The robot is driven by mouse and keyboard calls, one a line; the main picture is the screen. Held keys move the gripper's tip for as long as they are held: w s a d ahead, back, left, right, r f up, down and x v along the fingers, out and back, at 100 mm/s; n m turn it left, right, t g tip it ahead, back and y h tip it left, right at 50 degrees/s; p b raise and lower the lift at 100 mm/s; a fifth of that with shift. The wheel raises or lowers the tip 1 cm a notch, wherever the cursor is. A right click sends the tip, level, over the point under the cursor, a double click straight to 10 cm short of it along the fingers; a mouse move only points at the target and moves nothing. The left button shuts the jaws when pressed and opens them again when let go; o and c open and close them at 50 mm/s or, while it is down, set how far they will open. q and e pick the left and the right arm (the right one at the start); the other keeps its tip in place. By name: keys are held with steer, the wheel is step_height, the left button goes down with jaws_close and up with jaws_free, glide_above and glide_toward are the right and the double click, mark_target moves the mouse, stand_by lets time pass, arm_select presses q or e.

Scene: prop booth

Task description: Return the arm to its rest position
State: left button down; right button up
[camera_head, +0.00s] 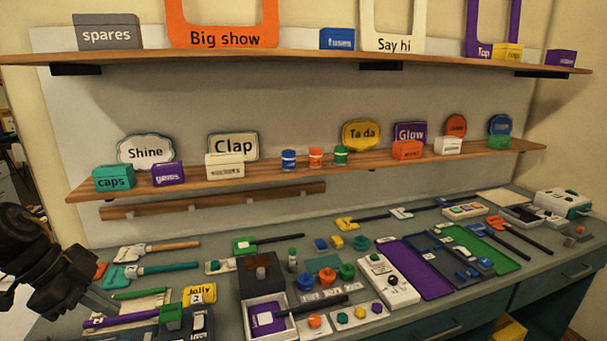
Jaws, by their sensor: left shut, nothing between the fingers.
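My left gripper (97,299) comes in at the lower left of the head view, dark and pointed down toward the bench. It is shut with nothing held. It hangs beside a purple marker-like stick (118,320) and a green stick (139,293) on the bench; I cannot tell whether it touches anything. My right gripper is not in view.
The grey bench (350,232) is crowded with small props. An open white drawer box (262,309), a white button box (388,279) and a purple tray (414,268) stand mid-bench. The lower shelf (380,161) and upper shelf (300,56) carry signs and boxes.

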arm_select(q)
steer(key=s+a+f+n+t+y, duration=0.2)
steer(key=f+n+t, duration=0.2)
steer(key=f, duration=0.7)
steer(key=s+a+f+n+t+y, duration=0.2)
steer(key=f+n+t, duration=0.15)
steer(key=f, duration=0.75)
steer(key=s+d+f+n+g+y, duration=0.1)
steer(key=s+d+f+n+g, duration=0.15)
steer(key=s+d+f, duration=0.45)
steer(key=s+d+f+n+g, duration=0.2)
steer(key=s+d+f+g, duration=0.2)
steer(key=s+d, duration=0.5)
step_height(320, 180, down, 32)
steer(key=s+a+g+b, duration=0.1)
steer(key=s+g+b, duration=0.1)
steer(key=b, duration=0.4)
steer(key=s+a+f+b, duration=0.2)
steer(key=s+f, duration=0.6)
steer(key=f, duration=0.2)
steer(key=s+a+f+b, duration=0.1)
steer(key=s+f+b, duration=0.1)
steer(key=s+f, duration=0.6)
steer(key=shift+s+a+f+g, duration=0.2)
steer(key=shift+a+f+g, duration=0.2)
steer(key=shift+f, duration=0.45)
